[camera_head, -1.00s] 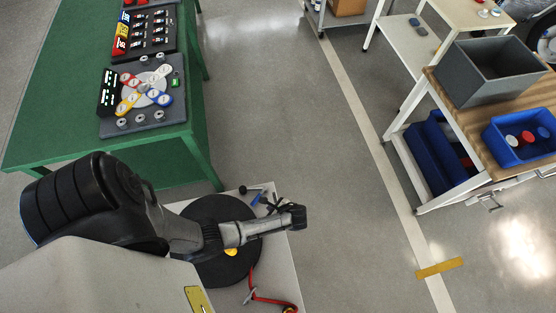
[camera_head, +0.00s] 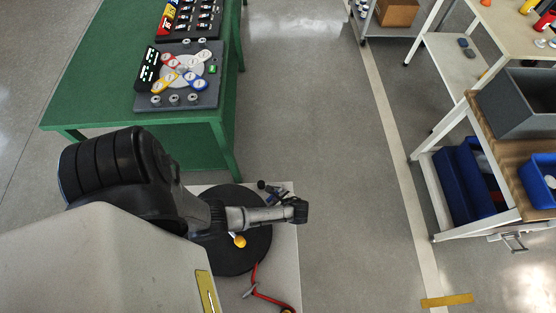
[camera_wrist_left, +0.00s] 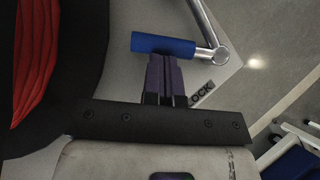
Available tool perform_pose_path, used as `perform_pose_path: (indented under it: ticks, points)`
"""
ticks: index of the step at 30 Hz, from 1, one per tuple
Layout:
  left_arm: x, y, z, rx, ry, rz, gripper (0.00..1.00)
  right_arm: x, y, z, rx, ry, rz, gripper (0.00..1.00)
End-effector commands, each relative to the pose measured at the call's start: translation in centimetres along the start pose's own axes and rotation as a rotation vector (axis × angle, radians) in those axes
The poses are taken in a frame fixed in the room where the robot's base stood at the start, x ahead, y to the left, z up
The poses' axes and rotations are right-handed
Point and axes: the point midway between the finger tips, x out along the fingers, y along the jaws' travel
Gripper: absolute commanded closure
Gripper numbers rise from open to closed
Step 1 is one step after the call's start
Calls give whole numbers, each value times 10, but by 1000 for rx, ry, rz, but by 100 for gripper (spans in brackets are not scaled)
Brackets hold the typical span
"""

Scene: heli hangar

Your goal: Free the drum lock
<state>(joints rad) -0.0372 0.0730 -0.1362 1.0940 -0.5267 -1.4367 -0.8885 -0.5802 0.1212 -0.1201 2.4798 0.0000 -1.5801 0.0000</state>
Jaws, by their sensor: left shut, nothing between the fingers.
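The black drum (camera_head: 235,262) lies flat on a light base plate (camera_head: 284,255), beside my left arm. A lever with a blue grip (camera_wrist_left: 163,44) and a bent chrome rod (camera_wrist_left: 208,28) stands at the drum's edge in the left wrist view. In the head view this gripper (camera_head: 275,198) is small and partly hidden. My right gripper is out of view.
A red hose (camera_head: 268,296) trails from the drum over the plate. A green table (camera_head: 105,95) with a control panel (camera_head: 205,98) stands behind at left. A wooden-topped bench (camera_head: 508,160) with bins stands at right. Open floor lies between.

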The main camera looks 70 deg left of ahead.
Motion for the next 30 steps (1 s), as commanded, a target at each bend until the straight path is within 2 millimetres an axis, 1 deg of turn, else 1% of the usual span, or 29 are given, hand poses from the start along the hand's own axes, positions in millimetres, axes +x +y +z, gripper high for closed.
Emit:
perform_pose_path:
  ticks: [3, 8, 14, 22, 26, 30]
  points:
    - [3, 2, 12, 50, -5, -38, 100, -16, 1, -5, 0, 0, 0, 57]
    - [10, 4, 17, 130, -5, -103, 100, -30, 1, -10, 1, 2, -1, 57]
    - [16, 4, 17, 163, -5, -129, 100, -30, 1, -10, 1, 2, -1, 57]
    - [18, 5, 18, 161, -7, -126, 100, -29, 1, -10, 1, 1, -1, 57]
    - [13, 7, 15, 160, -5, -125, 100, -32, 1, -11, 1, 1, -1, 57]
    - [-4, 14, 3, 160, 0, -125, 100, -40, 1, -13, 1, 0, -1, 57]
